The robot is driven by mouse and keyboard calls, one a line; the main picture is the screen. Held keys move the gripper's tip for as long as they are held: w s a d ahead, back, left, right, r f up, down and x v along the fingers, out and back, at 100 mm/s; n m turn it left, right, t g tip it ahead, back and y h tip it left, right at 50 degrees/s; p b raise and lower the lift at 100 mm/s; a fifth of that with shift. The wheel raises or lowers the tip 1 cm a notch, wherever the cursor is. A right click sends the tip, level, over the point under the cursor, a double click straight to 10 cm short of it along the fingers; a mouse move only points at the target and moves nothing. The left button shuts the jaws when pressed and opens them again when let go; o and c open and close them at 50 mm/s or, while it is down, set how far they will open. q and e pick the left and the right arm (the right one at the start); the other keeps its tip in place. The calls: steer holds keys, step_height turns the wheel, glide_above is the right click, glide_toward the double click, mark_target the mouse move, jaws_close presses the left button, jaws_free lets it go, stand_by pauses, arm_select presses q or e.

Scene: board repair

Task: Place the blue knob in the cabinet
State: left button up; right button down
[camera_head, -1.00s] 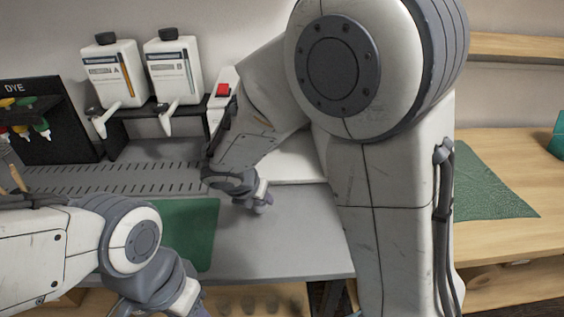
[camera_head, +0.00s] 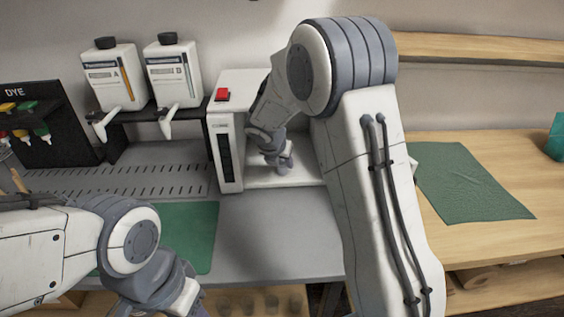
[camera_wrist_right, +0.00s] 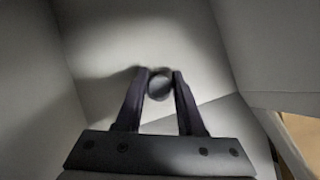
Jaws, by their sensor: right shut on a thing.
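The cabinet (camera_head: 226,150) is a white box with a red button on top and a dark vertical slot in its front. Its bay to the right of that panel is open, with a pale floor. My right gripper (camera_head: 284,168) is in that bay, just above the floor. In the right wrist view my right gripper (camera_wrist_right: 160,84) is shut on a small round knob (camera_wrist_right: 159,87), which looks dark grey-blue in the shade. The knob cannot be made out in the head view. My left arm comes in at lower left; its fingers are outside the picture.
Two white dispensers (camera_head: 112,78) stand on a black shelf left of the cabinet. A green mat (camera_head: 190,235) lies on the grey bench in front. My right forearm crosses the cabinet's right side. Another green mat (camera_head: 465,180) lies on the wooden table at right.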

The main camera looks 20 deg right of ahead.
steer(key=shift+f, duration=0.1)
steer(key=c, duration=0.5)
jaws_free()
steer(key=shift+f, duration=0.1)
